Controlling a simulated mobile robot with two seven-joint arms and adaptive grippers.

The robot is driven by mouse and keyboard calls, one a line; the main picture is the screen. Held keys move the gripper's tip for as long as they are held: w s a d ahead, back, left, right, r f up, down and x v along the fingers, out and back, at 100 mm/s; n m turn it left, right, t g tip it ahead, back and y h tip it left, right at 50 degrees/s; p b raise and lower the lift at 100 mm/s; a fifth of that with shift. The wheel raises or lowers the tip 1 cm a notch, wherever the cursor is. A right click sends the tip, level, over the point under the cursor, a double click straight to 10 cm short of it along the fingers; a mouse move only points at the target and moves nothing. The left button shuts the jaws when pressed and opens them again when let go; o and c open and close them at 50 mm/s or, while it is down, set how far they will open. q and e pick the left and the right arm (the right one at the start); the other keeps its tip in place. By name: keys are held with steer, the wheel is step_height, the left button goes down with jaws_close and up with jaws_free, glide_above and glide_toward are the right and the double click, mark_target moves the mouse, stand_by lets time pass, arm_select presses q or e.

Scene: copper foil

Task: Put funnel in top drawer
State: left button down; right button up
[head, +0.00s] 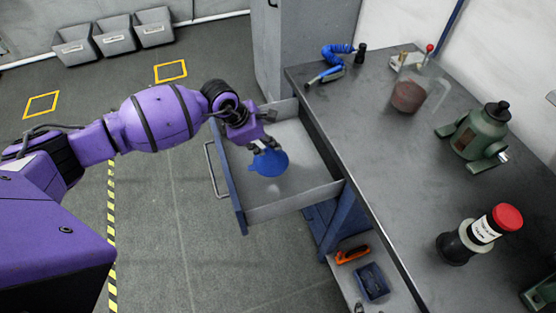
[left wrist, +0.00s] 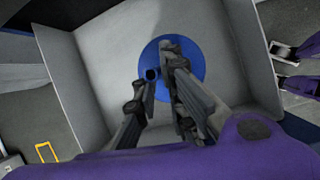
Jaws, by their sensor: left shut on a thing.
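The blue funnel (head: 269,163) is in my left gripper (head: 259,146), over the inside of the open top drawer (head: 298,204). In the left wrist view, the funnel (left wrist: 193,62) shows its round blue cone beyond the fingers, and its spout lies between the fingertips of my left gripper (left wrist: 157,72). The drawer's grey floor and walls (left wrist: 90,65) surround it there. I cannot tell whether the funnel touches the drawer floor.
An orange tool (head: 352,254) and blue bin (head: 372,281) sit on a lower shelf.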

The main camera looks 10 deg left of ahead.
arm_select(q)
step_height(320, 180, down, 9)
steer(key=shift+s+r, duration=0.1)
steer(key=shift+s, duration=0.05)
stand_by(0.4)
steer(key=c, duration=1.8)
jaws_free()
steer(key=shift+r, duration=0.2)
steer(key=v, duration=1.1)
steer(key=shift+s+a+r+p, duration=0.1)
steer(key=shift+a+r+p, duration=0.1)
steer(key=shift+r+p, duration=0.1)
